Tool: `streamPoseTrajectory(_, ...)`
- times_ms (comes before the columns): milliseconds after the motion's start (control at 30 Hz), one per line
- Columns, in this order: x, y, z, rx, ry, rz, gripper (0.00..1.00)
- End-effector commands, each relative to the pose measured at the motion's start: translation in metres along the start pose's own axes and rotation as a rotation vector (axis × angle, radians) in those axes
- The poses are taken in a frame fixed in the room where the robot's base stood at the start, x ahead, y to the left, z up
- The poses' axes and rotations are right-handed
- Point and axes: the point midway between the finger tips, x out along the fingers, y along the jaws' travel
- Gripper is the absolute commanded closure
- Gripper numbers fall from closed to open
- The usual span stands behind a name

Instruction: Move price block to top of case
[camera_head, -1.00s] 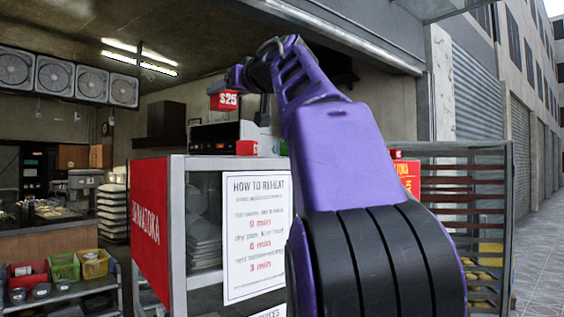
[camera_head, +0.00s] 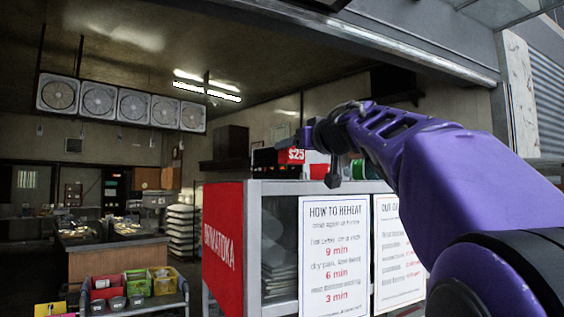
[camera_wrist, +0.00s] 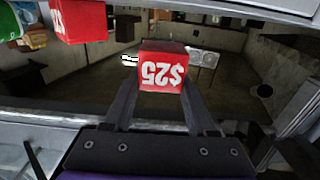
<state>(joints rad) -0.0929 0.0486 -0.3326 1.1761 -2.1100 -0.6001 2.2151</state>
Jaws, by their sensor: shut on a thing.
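The red price block (camera_head: 291,156) with a white "$25" is in my gripper (camera_head: 303,140) in the head view, at the height of things on the case top. In the wrist view the block (camera_wrist: 162,70) sits between the two dark fingertips (camera_wrist: 160,84), its lettering upside down. The case (camera_head: 222,245) has a red side panel, glass and a pale top edge (camera_head: 300,187). The held block appears a little above that edge. I cannot tell whether it is over the top or touching it.
Another red block (camera_wrist: 80,20) and a green item (camera_wrist: 10,22) show in the wrist view. In the head view a green round item (camera_head: 358,168) stands on the case's right part. Paper notices (camera_head: 333,255) cover the front. A cart (camera_head: 135,298) with bins is at lower left.

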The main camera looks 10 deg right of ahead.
Motion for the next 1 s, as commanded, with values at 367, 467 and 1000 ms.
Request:
streamPoseTrajectory(367, 0.000, -0.001, 0.033, 0.001, 0.000, 0.000, 0.99)
streamPoseTrajectory(467, 0.000, 0.000, 0.033, 0.001, 0.000, 0.001, 0.99)
streamPoseTrajectory(1000, 0.000, 0.000, 0.036, 0.001, -0.001, 0.001, 0.13)
